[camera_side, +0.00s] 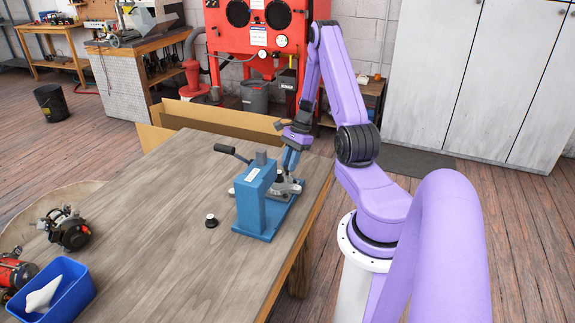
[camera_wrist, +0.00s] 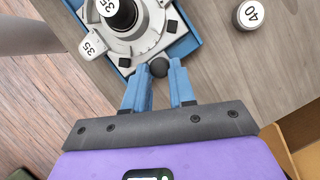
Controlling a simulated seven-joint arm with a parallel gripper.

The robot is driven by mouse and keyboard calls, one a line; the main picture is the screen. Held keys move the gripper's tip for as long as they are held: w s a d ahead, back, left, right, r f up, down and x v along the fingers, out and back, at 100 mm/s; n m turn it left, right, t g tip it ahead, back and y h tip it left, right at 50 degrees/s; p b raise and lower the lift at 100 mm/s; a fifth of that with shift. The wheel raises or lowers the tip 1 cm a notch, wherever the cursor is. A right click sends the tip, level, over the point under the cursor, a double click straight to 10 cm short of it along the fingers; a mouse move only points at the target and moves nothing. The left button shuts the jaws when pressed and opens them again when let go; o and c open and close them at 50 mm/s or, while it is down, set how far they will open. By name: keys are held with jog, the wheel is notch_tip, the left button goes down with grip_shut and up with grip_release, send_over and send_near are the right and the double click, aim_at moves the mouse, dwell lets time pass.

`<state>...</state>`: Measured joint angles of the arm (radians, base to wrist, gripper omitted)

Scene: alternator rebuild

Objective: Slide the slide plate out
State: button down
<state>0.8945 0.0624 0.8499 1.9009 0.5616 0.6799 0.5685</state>
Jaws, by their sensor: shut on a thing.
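The blue press (camera_side: 257,197) with a black-tipped lever stands on the wooden bench in the side view. The grey slide plate (camera_wrist: 178,40) lies on the press's blue base in the wrist view, with black pads near its corners. A light grey round housing (camera_wrist: 110,39) sits on the plate, with a black piece marked 35 (camera_wrist: 119,12) at its middle. My gripper (camera_wrist: 159,68) is shut on a dark round knob (camera_wrist: 159,67) at the plate's near edge. In the side view my gripper (camera_side: 290,168) reaches down behind the press; the knob is hidden there.
A blue bin (camera_side: 66,298) and an alternator (camera_side: 66,229) are at the front left. A cardboard box (camera_side: 215,118) is behind the bench.

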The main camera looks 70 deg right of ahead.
jog(key=shift+d+r, duration=0.1)
jog(key=shift+d, duration=0.25)
jog(key=c, duration=1.2)
grip_release()
jog(key=shift+o, duration=1.3)
jog(key=shift+a, duration=0.1)
jog(key=v, duration=1.7)
jog(key=shift+r, duration=0.25)
